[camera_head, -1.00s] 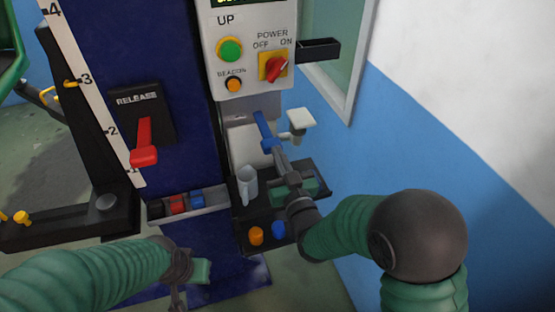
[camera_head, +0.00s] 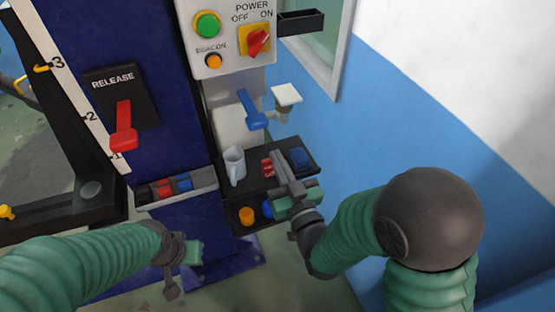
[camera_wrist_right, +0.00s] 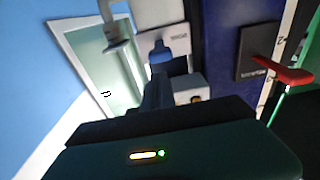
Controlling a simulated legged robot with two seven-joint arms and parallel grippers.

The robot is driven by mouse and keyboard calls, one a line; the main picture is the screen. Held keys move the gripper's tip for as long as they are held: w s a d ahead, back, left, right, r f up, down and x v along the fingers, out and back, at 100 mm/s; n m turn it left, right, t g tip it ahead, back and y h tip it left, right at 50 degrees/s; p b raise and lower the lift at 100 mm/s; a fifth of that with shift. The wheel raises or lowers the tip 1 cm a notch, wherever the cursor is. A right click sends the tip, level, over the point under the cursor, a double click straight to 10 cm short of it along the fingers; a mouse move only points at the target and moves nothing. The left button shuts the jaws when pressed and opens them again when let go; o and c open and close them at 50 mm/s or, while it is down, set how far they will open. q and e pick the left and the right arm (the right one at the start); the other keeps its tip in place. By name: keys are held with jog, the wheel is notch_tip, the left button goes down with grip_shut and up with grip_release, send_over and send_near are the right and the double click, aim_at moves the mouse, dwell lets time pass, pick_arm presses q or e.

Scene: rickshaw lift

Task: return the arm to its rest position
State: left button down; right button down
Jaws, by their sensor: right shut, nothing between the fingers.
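My right arm comes in from the lower right, and its gripper (camera_head: 283,172) is over the right part of the black shelf, shut and empty. A blue lever (camera_head: 251,110) stands on the grey post above and left of it, apart from the fingers. The lever also shows beyond my fingers in the right wrist view (camera_wrist_right: 168,47). My left gripper (camera_head: 190,255) is at the lower left, below the small parts tray; its fingers are too small and partly turned away to read.
A control panel with a green button (camera_head: 207,24) and red switch (camera_head: 258,41) is above. A red release lever (camera_head: 123,127) is at left. The blue wall is right.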

jog(key=shift+a, duration=0.1)
jog(key=s+d+f+m+g+h+p, duration=0.2)
jog(key=d+f+g+h, duration=0.2)
jog(key=d+f+g, duration=0.4)
jog(key=s+d+f+g+h, duration=0.1)
jog(key=s+d+f+g, duration=0.1)
jog(key=s, duration=0.5)
jog(key=s+d+f+m+g+h+p, duration=0.1)
jog(key=s+d+f+g, duration=0.1)
jog(key=s+d+g, duration=0.3)
jog(key=s+d, duration=0.1)
jog(key=s, duration=0.1)
jog(key=shift+s+d+f+m+g, duration=0.25)
jog(key=shift+s+d+m+g, duration=0.05)
jog(key=shift+d, duration=0.1)
